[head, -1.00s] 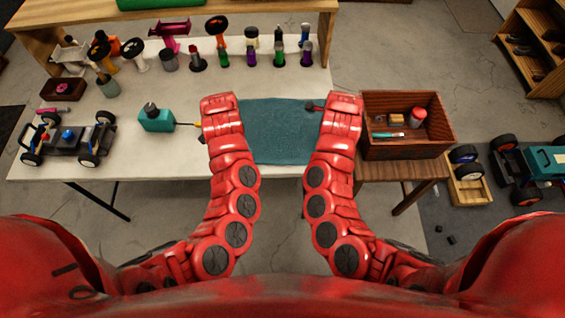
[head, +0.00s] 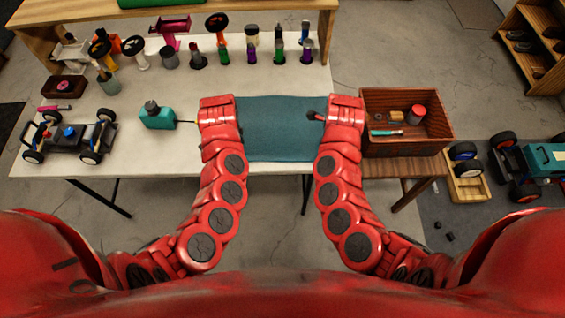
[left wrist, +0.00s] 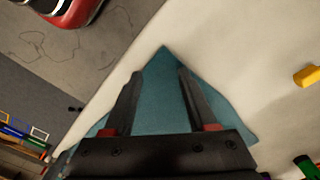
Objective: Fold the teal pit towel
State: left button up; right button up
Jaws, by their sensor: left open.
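The teal towel (head: 275,135) lies flat on the white table in front of me, between my two wrists. In the left wrist view the towel (left wrist: 160,105) shows one pointed corner just past my left fingertips. My left gripper (left wrist: 160,74) is open, its two fingers apart over the towel near that corner. I cannot tell whether they touch the cloth. In the head view my left wrist covers the towel's left edge and hides those fingers. My right gripper (head: 316,116) is at the towel's right edge; only a small dark part shows, so its jaws are unclear.
A wooden box (head: 440,131) with small items is just right of my right wrist. A car chassis (head: 70,137) sits at the table's left. Several tools and bottles line the back.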

pick_arm(q)
jog(key=shift+f, duration=0.2)
pick_arm(e)
jog(key=shift+f, duration=0.2)
pick_arm(q)
jog(key=shift+c, duration=0.4)
pick_arm(e)
jog(key=shift+f, duration=0.1)
jog(key=shift+c, duration=0.4)
pick_arm(q)
grip_shut()
pick_arm(e)
grip_shut()
